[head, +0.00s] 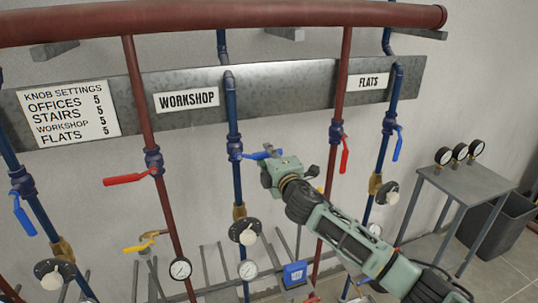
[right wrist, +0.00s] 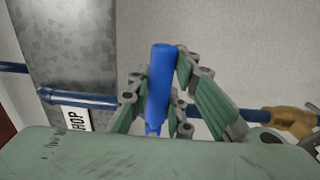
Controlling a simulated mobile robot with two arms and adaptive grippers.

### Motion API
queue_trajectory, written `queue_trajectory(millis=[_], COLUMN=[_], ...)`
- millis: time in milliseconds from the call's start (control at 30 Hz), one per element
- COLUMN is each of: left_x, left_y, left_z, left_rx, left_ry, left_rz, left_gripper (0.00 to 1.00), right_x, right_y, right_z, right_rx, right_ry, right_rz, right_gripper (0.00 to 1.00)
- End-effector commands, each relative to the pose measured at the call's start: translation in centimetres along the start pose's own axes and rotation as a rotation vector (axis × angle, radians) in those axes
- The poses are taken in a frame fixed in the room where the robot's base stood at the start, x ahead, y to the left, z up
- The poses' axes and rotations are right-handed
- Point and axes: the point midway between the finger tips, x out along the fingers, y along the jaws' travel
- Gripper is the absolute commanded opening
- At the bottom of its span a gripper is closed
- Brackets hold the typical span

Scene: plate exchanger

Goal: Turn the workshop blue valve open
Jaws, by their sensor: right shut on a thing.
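The workshop blue valve (head: 234,148) sits on the blue pipe below the WORKSHOP label (head: 187,100). Its blue handle (head: 252,156) sticks out to the right, roughly level, across the pipe. My right gripper (head: 271,158) is at this handle and hides its outer part. In the right wrist view the handle (right wrist: 160,88) stands between the two green fingers, and the gripper is shut on it. The valve body is mostly hidden in that view. My left gripper is not in view.
A red-handled valve (head: 129,177) is to the left, and another red handle (head: 344,155) hangs down to the right. The FLATS blue handle (head: 398,144) also hangs down. A round dial (head: 244,232) is below on the workshop pipe. A grey table (head: 465,181) with gauges stands right.

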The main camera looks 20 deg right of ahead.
Motion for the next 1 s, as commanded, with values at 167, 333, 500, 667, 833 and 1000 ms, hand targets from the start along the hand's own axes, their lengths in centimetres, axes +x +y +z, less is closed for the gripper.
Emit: queue_trajectory(millis=[167, 333, 500, 667, 833, 1000], left_x=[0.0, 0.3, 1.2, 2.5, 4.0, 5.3], left_y=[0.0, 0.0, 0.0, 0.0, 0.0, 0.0], left_z=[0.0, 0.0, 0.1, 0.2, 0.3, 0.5], left_rx=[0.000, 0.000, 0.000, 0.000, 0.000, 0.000], left_ry=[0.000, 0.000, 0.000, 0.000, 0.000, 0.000], left_rz=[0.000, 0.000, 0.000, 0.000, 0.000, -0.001], left_gripper=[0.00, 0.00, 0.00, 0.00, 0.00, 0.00], right_x=[0.0, 0.0, 0.0, 0.0, 0.0, 0.0], right_y=[-0.1, -0.5, -1.2, -2.4, -3.8, -5.0], right_z=[0.0, 0.0, -0.1, -0.3, -0.7, -1.3], right_rx=[-0.001, 0.019, 0.086, 0.198, 0.354, 0.516], right_ry=[0.000, 0.000, 0.000, 0.001, 0.001, 0.001], right_rz=[-0.002, -0.002, -0.003, -0.004, -0.004, -0.004], right_gripper=[0.00, 0.00, 0.00, 0.00, 0.00, 0.00])
